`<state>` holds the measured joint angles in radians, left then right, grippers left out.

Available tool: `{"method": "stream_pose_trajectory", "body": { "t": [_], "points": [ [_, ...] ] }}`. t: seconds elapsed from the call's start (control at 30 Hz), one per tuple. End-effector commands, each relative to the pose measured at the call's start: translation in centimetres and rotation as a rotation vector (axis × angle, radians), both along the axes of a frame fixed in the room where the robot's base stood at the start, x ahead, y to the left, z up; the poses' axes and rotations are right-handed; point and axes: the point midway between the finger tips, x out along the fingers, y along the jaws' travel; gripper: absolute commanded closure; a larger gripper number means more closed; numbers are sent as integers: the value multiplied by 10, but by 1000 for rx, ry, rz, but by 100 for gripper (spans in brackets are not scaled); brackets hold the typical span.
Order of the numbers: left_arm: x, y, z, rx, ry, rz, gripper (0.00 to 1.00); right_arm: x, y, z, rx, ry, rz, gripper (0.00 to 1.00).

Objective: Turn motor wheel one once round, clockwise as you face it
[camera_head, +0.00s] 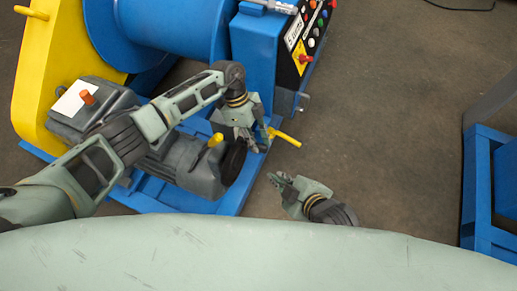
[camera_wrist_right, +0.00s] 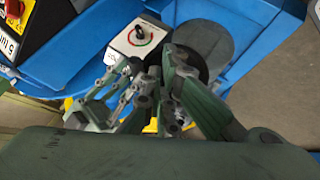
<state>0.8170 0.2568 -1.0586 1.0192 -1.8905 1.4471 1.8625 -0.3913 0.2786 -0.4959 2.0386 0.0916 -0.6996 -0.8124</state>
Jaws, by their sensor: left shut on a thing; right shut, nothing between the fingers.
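A black wheel (camera_head: 234,162), which I take as motor wheel one, is on the right end of the lower grey motor (camera_head: 180,165) in the head view. My left gripper (camera_head: 256,145) is beside the wheel's upper right edge, shut on a part of it. The exact part held is hidden by the fingers. The black wheel also shows in the right wrist view (camera_wrist_right: 190,58), partly behind gripper fingers. My right gripper (camera_head: 275,180) is shut and empty, lower right of the wheel and apart from it.
A yellow handle (camera_head: 287,137) sticks out right of my left gripper. Another yellow handle (camera_head: 216,140) is above the motor. A blue stand (camera_head: 480,190) is at the right. Bare floor (camera_head: 390,120) lies between.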

Motion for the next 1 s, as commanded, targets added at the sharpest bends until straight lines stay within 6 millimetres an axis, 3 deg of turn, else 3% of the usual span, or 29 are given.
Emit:
{"method": "stream_pose_trajectory", "body": {
  "t": [0.03, 0.1, 0.2, 0.37, 0.57, 0.9, 1.0],
  "points": [
    [5, 0, 2, -2, -10, 7, 100, -1, 7, 22, 2, -38, 35, 100],
    [5, 0, 3, -2, -10, 7, 100, -4, 16, 47, 2, -80, 77, 100],
    [5, 0, 3, -2, -10, 7, 100, -8, 24, 74, 2, -125, 121, 100],
    [5, 0, 3, -2, -10, 7, 100, -11, 30, 92, 1, -160, 154, 100],
    [5, 0, 3, -2, -11, 8, 100, 4, 43, 83, 3, -165, 155, 100],
    [5, 0, 4, -3, -10, 8, 100, 50, 81, 45, 4, -164, 154, 100],
    [5, 0, 4, -3, -10, 8, 100, 61, 81, 31, -1, -162, 155, 100]
  ]
}}
